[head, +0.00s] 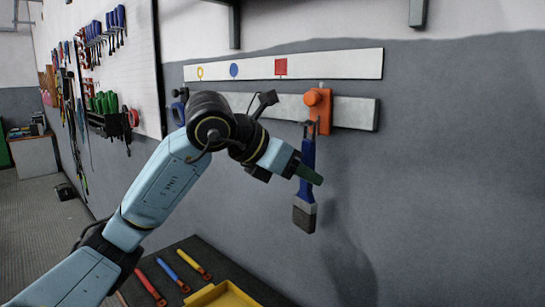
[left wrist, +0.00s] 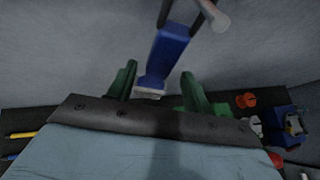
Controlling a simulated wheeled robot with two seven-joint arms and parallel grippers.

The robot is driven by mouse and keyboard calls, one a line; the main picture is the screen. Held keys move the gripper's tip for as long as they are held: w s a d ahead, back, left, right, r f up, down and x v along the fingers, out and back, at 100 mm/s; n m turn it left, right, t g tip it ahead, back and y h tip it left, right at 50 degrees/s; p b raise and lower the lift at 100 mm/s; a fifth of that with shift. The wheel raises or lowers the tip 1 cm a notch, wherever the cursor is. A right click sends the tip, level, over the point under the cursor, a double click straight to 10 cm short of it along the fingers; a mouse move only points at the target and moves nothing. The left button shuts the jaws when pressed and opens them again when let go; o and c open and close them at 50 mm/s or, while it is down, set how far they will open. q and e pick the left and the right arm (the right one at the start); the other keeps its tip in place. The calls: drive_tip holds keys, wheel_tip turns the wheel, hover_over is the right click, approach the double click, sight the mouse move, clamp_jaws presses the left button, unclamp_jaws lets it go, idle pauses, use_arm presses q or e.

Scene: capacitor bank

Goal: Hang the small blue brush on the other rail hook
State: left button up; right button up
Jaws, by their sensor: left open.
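The blue brush (head: 306,208) hangs upright, bristles down, by a dark loop at its top from the orange hook (head: 318,98) on the right part of the pale rail (head: 350,112). In the left wrist view the blue brush (left wrist: 168,50) shows between the fingers, with a light peg (left wrist: 214,18) above it. My left gripper (head: 308,173) has green fingers and is at the brush handle. Its jaws (left wrist: 158,72) are open on either side of the brush; contact cannot be told. A blue hook (head: 179,108) is at the rail's left end, partly hidden by my arm. My right gripper is out of view.
A white strip (head: 340,64) above the rail carries a yellow ring, a blue disc and a red square. Below is a dark bench with red, blue and yellow handled tools (head: 170,275) and a yellow tray (head: 222,297). A tool pegboard (head: 140,70) is on the left.

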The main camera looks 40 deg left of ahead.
use_arm(q)
drive_tip(key=v, duration=1.1)
drive_tip(key=shift+s+b, duration=0.2)
drive_tip(key=shift+b, duration=0.25)
